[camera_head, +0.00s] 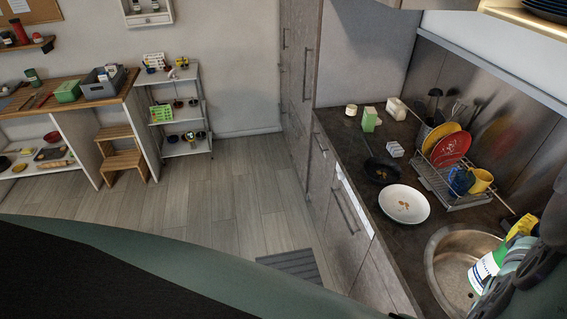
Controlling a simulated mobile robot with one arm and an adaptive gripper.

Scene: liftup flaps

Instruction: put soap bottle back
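The soap bottle (486,268) is at the lower right, over the round metal sink. It has a white and green body, and a yellow part at its upper end looks like its top. It leans to the right. My gripper (512,268) is at the right edge with its grey fingers across the bottle's right side, and it appears closed around the bottle. The far finger and the bottle's far side are hidden. The sink (447,262) is partly covered by the bottle and gripper.
On the dark counter, a white plate (404,204), a black pan (381,169) and a dish rack (443,185) with plates and mugs stand behind the sink. Small boxes and a green carton (369,120) stand farther back. A shelf (520,10) overhangs at upper right.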

